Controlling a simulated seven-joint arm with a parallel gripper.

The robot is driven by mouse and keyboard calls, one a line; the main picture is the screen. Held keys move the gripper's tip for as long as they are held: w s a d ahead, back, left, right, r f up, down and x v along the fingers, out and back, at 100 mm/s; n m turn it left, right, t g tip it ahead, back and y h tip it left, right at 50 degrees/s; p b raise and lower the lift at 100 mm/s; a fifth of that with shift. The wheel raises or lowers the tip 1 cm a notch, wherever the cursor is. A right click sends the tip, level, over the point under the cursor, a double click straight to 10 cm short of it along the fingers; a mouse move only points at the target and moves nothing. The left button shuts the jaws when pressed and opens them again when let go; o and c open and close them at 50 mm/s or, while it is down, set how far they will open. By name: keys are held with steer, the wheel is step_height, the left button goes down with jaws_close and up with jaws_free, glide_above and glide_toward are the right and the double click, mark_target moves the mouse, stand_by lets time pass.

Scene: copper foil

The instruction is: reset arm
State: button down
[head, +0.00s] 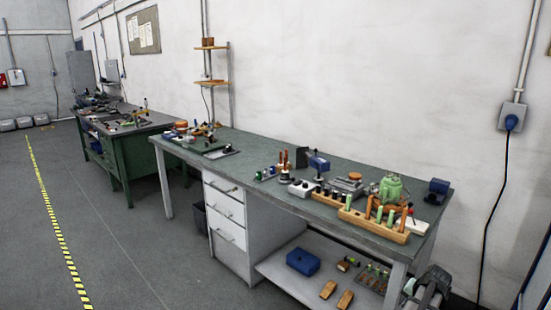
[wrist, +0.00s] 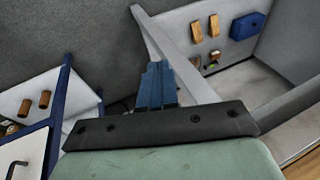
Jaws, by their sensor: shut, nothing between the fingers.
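My gripper (wrist: 158,66) shows in the wrist view, with blue fingers together and nothing between them. The fingers extend from a dark bar with bolts above a pale green body. They appear in front of the grey floor and a pale bench leg (wrist: 178,50). I cannot tell their distance from the leg. I cannot make out the gripper in the head view.
The green-topped workbench (head: 265,158) carries tools and a green device (head: 391,187). Its lower shelf (head: 277,271) holds a blue box (head: 303,262) and wooden blocks. In the wrist view, a blue-framed unit (wrist: 57,100) stands left. Open floor (head: 120,240) lies left of the bench.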

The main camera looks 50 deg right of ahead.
steer(key=w+a+f+n+g+y, duration=0.25)
steer(key=w+a+f, duration=0.4)
steer(key=a, duration=0.45)
steer(key=w+a+f+n+g+y, duration=0.1)
steer(key=w+a+f+n, duration=0.3)
steer(key=a+f, duration=0.55)
steer(key=w+a+f+n+g+y, duration=0.1)
steer(key=w+a+f, duration=0.5)
steer(key=a, duration=0.7)
steer(key=s+a+f+n+g, duration=0.1)
steer(key=a+f+n+g, duration=0.1)
steer(key=a, duration=0.9)
steer(key=s+a+f+n+g+h, duration=0.1)
steer(key=a+f+n, duration=0.3)
steer(key=a, duration=0.7)
steer(key=s+a+f+n+g+h, duration=0.1)
steer(key=a+n, duration=0.4)
steer(key=a, duration=0.7)
steer(key=shift+s+f+g, duration=0.75)
steer(key=shift+f+g, duration=0.2)
steer(key=shift+f, duration=0.15)
steer(key=c, duration=1.8)
jaws_free()
steer(key=shift+a, duration=0.1)
